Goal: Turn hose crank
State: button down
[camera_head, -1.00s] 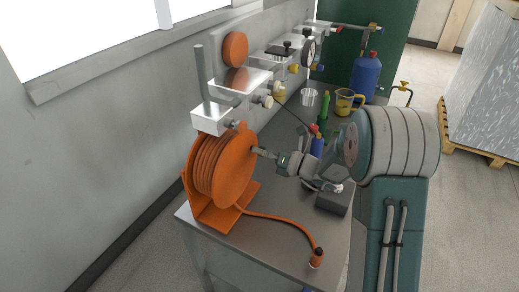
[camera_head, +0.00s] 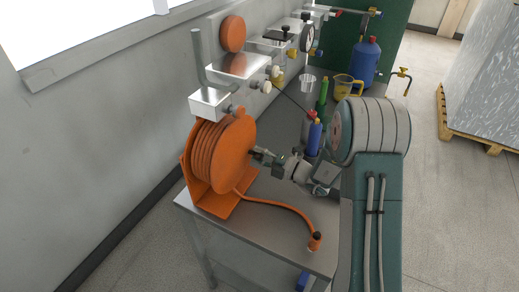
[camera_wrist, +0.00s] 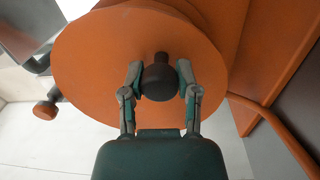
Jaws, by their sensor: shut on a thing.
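The orange hose reel (camera_head: 236,142) stands at the near left end of the metal bench in the head view, with its orange hose (camera_head: 285,204) running out across the top to a fitting. My gripper (camera_head: 259,155) is at the right-hand face of the reel. In the wrist view the reel's disc (camera_wrist: 95,65) fills much of the picture. The dark round crank knob (camera_wrist: 159,84) sits between the two fingers of my gripper (camera_wrist: 160,70), which are shut on it.
The bench (camera_head: 270,236) holds a blue bottle (camera_head: 314,138), a green bottle (camera_head: 322,92), a yellow jug (camera_head: 346,88) and a larger blue container (camera_head: 365,62). A metal bracket (camera_head: 210,103) juts from the wall above the reel. A pallet (camera_head: 470,128) stands at right.

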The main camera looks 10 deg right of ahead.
aim_at(245, 166)
jog(key=f+m, duration=0.1)
jog(key=m, duration=0.1)
jog(key=s+f+m, duration=0.1)
jog(key=m, duration=0.1)
jog(key=shift+s+a, duration=0.1)
jog(key=shift+a, duration=0.3)
jog(key=shift+s+a+f+m+h, duration=0.15)
jog(key=shift+s+a+f+m, duration=0.2)
jog(key=shift+m, duration=0.5)
jog(key=shift+s+a+f+m+h, duration=0.15)
jog(key=shift+s+f+m, duration=0.25)
jog(key=shift+m, duration=0.45)
jog(key=shift+s, duration=0.1)
jog(key=shift+c, duration=1.7)
grip_release()
jog(key=shift+r, duration=0.1)
jog(key=shift+s+d, duration=0.15)
jog(key=shift+d, duration=0.2)
jog(key=v, duration=1.1)
jog(key=shift+s, duration=0.1)
